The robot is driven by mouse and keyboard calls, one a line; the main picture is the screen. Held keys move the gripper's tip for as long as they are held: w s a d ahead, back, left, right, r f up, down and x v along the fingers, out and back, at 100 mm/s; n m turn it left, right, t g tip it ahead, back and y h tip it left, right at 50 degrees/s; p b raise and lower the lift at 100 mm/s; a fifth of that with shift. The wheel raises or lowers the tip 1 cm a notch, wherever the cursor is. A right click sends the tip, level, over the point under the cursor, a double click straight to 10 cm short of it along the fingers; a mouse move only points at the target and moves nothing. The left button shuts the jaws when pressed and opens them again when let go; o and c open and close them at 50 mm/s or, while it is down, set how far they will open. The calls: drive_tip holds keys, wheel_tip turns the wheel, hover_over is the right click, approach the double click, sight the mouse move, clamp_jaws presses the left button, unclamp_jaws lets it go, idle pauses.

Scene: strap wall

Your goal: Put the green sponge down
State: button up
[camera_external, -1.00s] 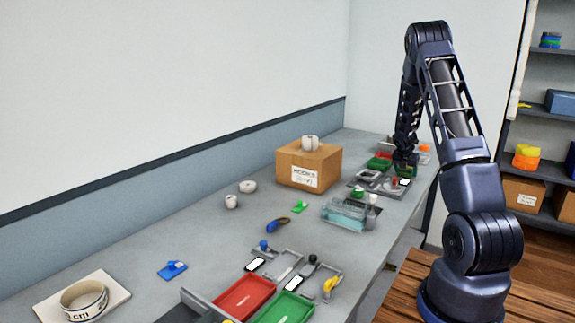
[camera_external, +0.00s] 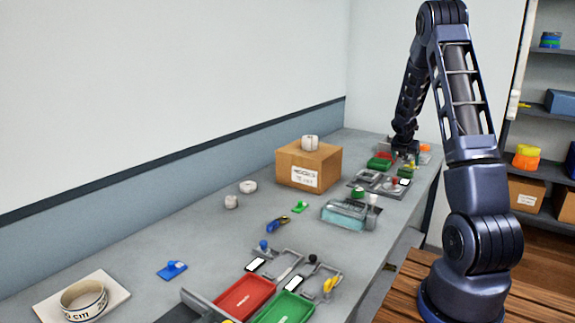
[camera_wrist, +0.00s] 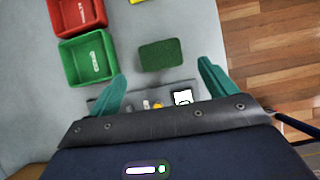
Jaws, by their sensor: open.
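The green sponge (camera_wrist: 160,54) lies flat on the grey bench in the wrist view, just beyond my fingertips. My gripper (camera_wrist: 161,69) is open, its teal fingers spread wide with nothing between them. The sponge looks apart from both fingers. In the external view my gripper (camera_external: 404,151) hangs over the far end of the bench. A small green patch below it there is probably the sponge, but it is too small to be sure.
A green bin (camera_wrist: 86,60) and a red bin (camera_wrist: 76,14) stand left of the sponge. A grey tray with small items (camera_wrist: 150,103) lies under my gripper. The bench (camera_wrist: 205,40) ends to the right, above wooden floor. A cardboard box (camera_external: 308,166) stands farther along the bench.

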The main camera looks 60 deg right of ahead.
drive_tip(key=w+a+r+m+t, duration=0.1)
drive_tip(key=w+a+r+m, duration=0.2)
drive_tip(key=a+r, duration=0.7)
drive_tip(key=w+a+r+m+t+y, duration=0.1)
drive_tip(key=w+a+r+m, duration=0.3)
drive_tip(key=a, duration=0.9)
drive_tip(key=w+a+r+m+t, duration=0.1)
drive_tip(key=a+r+m, duration=0.1)
drive_tip(key=a+r, duration=0.85)
drive_tip(key=s+a+r+m+t+y, duration=0.1)
drive_tip(key=s+a+m, duration=0.15)
drive_tip(key=a, duration=0.75)
drive_tip(key=s+a+r+m+y, duration=0.15)
drive_tip(key=s+a, duration=0.25)
drive_tip(key=a, duration=0.6)
drive_tip(key=s+a+m+y, duration=0.2)
drive_tip(key=s+a+m, duration=0.2)
drive_tip(key=s+a, duration=0.7)
drive_tip(key=shift+a+m+t, duration=0.4)
drive_tip(key=shift+a, duration=0.85)
